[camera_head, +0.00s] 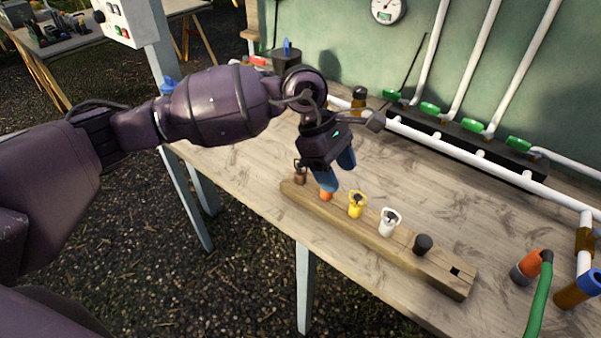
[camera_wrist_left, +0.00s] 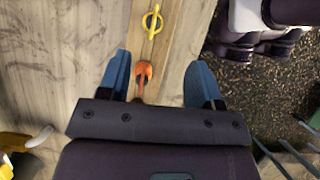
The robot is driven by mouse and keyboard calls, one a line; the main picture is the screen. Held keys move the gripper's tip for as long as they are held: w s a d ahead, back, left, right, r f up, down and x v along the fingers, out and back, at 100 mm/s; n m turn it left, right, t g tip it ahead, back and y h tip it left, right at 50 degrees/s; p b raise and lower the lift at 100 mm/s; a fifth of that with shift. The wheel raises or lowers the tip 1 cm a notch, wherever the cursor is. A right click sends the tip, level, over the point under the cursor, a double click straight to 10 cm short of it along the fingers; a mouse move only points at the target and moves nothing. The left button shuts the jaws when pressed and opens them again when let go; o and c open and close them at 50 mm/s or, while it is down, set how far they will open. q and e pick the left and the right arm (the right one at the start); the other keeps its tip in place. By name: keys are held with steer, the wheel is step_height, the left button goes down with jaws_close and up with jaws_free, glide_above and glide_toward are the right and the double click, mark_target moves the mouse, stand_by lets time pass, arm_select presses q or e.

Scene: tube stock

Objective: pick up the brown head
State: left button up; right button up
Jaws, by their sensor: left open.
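The brown head (camera_head: 300,173) stands at the left end of a wooden rack (camera_head: 440,277) in the head view. Beside it in the row are an orange head (camera_head: 326,195), a yellow head (camera_head: 356,206), a white head (camera_head: 389,221) and a black head (camera_head: 422,243). My left gripper (camera_head: 338,172) is open, its blue fingers pointing down by the orange head, to the right of the brown one. In the left wrist view the orange head (camera_wrist_left: 144,71) shows between the open fingers, with the yellow head (camera_wrist_left: 152,21) beyond. My right gripper is not in view.
A white pipe with green valves (camera_head: 476,126) runs along the wall behind the rack. Orange and blue fittings (camera_head: 578,290) and a green hose (camera_head: 540,295) stand at the right. The table between rack and pipe is mostly clear. The rack lies near the table's front edge.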

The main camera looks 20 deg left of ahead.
arm_select(q)
steer(key=w+a+r+y, duration=0.1)
steer(key=a, duration=0.1)
steer(key=w+a+r+t+y, duration=0.1)
steer(key=w+a+y, duration=0.1)
steer(key=a, duration=0.1)
steer(key=w+a+r+y, duration=0.1)
steer(key=a+y, duration=0.1)
steer(key=shift+w+a+m, duration=0.35)
steer(key=shift+a+m, duration=0.05)
steer(key=shift+a+f, duration=0.1)
steer(key=shift+a, duration=0.15)
glide_above(301, 171)
steer(key=f, duration=0.4)
steer(key=shift+w+f, duration=0.15)
steer(key=shift+w, duration=0.1)
steer(key=shift+f, duration=1.15)
steer(key=shift+a+f+b, duration=0.15)
steer(key=shift+f+b, duration=0.15)
steer(key=shift+f, duration=1.65)
steer(key=c, duration=1)
steer(key=shift+r, duration=0.15)
